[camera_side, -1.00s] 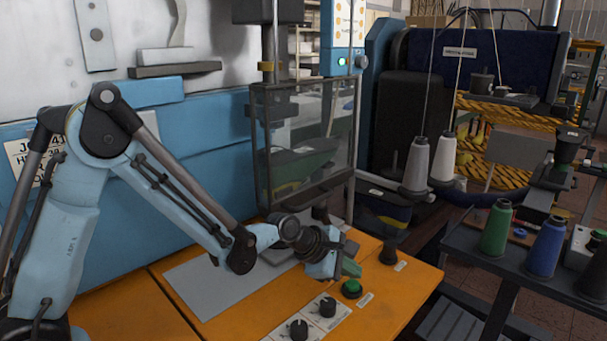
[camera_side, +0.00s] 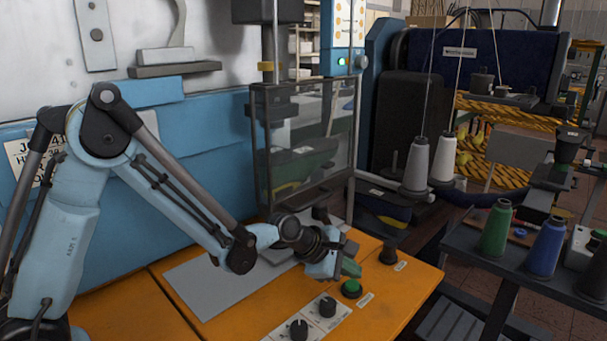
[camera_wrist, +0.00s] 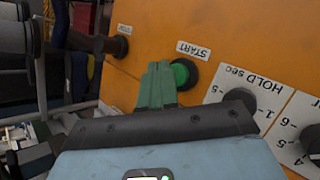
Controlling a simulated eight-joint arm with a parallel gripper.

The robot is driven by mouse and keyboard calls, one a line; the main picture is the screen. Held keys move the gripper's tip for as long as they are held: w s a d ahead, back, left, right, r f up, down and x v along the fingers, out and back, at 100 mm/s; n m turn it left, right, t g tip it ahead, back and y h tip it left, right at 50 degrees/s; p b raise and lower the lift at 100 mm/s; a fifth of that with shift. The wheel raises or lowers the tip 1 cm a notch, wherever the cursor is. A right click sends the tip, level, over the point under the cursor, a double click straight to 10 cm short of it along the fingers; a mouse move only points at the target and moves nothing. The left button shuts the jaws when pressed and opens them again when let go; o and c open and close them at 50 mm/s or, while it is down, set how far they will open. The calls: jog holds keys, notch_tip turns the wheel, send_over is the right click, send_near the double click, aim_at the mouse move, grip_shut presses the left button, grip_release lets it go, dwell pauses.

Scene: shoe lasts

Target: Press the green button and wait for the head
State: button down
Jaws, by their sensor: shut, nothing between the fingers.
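The green button (camera_side: 351,288) sits in a dark collar on the orange panel (camera_side: 385,305). In the wrist view the green button (camera_wrist: 183,74) lies beside a START label. My gripper (camera_side: 350,268) has green fingers, shut and empty, and hangs just above and behind the button in the side view. In the wrist view my gripper's fingertips (camera_wrist: 158,68) are just left of the button and overlap its collar edge. I cannot tell whether they touch it. A dark block (camera_side: 268,10) at the top may be the head; a clear guard (camera_side: 305,140) stands below it.
Two black HOLD-side knobs (camera_side: 327,306) (camera_side: 298,329) sit near the front. A dark STOP button (camera_side: 388,254) is right of my gripper. A small green lamp (camera_side: 342,62) is lit on the control box. Thread spools (camera_side: 497,228) stand on a rack at right.

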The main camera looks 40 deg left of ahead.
aim_at(349, 286)
jog(key=shift+f, duration=0.15)
jog(key=shift+f, duration=0.3)
jog(key=shift+f, duration=0.45)
dwell(0.9)
dwell(0.4)
jog(key=shift+r, duration=0.9)
jog(key=shift+r, duration=2.5)
